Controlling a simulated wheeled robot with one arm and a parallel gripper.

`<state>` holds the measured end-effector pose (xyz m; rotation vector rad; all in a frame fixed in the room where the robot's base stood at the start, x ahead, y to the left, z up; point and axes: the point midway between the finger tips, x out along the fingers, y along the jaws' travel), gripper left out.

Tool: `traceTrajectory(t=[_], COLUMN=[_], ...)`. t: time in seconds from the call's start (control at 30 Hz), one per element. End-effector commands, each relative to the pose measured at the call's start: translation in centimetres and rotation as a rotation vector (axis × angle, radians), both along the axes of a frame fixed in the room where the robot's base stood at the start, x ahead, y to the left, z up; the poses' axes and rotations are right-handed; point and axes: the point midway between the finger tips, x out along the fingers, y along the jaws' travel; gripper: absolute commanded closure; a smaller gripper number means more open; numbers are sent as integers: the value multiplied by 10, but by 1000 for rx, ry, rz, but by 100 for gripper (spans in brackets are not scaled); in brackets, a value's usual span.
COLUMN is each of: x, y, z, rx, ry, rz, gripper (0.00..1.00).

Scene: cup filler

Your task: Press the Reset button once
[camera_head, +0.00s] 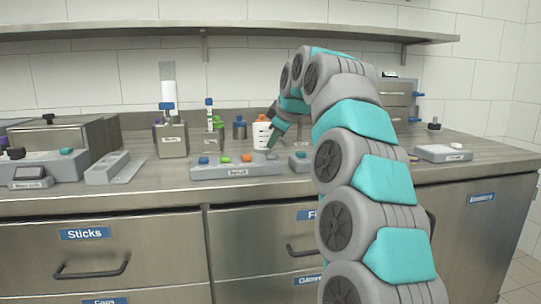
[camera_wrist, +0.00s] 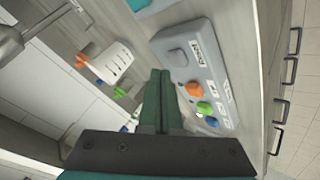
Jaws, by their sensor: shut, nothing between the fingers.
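A grey button panel (camera_head: 220,171) lies on the counter, with blue, green and orange buttons in a row along its top. In the wrist view the panel (camera_wrist: 185,32) also shows a large grey button (camera_wrist: 178,57) at its upper end, beside a white label. That label looks like "Reset", but its small text is hard to read. My gripper (camera_wrist: 160,73) is shut and empty. Its fingertips appear just left of the panel, near the grey button; contact cannot be told. In the head view my gripper (camera_head: 272,139) is in front of the white cup, behind the panel.
A metal container (camera_head: 172,141) and a small rack (camera_head: 213,136) stand further left. Another grey device (camera_head: 299,163) sits right of the panel, partly behind my arm. A shelf (camera_head: 200,27) runs above.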

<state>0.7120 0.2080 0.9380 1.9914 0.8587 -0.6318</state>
Motion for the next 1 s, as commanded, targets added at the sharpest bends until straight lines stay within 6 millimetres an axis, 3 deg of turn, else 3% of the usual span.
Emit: traceTrajectory(t=[1.0], x=[0], y=[0], z=[-8], rx=[0], ry=[0], rz=[0], gripper=[100])
